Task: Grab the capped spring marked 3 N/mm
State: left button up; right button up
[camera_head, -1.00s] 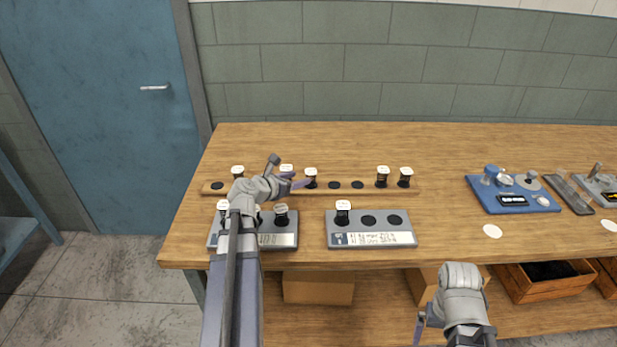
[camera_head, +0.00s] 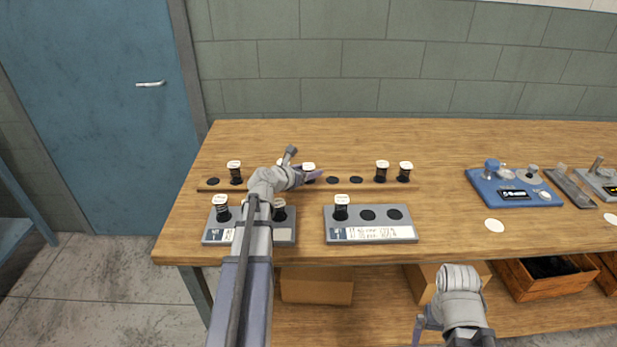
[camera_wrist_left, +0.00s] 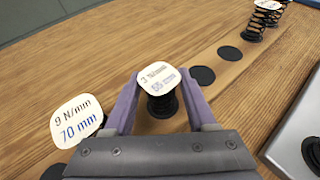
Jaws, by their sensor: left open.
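The capped spring marked 3 N/mm (camera_head: 308,168) stands upright on the wooden strip, with a white cap over a dark coil. In the left wrist view this spring (camera_wrist_left: 158,77) is between my left gripper's two purple fingers, which are open on either side of it; I cannot tell whether they touch it. The second line on its cap is hard to read. My left gripper (camera_head: 309,177) is at this spring in the head view. My right gripper (camera_head: 425,323) hangs low at the table's front, its jaws unclear.
A capped spring marked 9 N/mm, 70 mm (camera_wrist_left: 76,120) stands close on the left. Empty dark seats (camera_wrist_left: 203,76) lie to the right, then two more springs (camera_head: 382,171). Grey trays (camera_head: 370,237) stand in front of the strip. A blue device (camera_head: 513,188) is farther right.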

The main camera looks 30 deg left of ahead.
aim_at(309, 166)
pick_arm(q)
jog(key=shift+r, duration=0.1)
jog(key=shift+c, duration=0.4)
grip_shut()
notch_tip(309, 166, up, 10)
jog(key=p, duration=1)
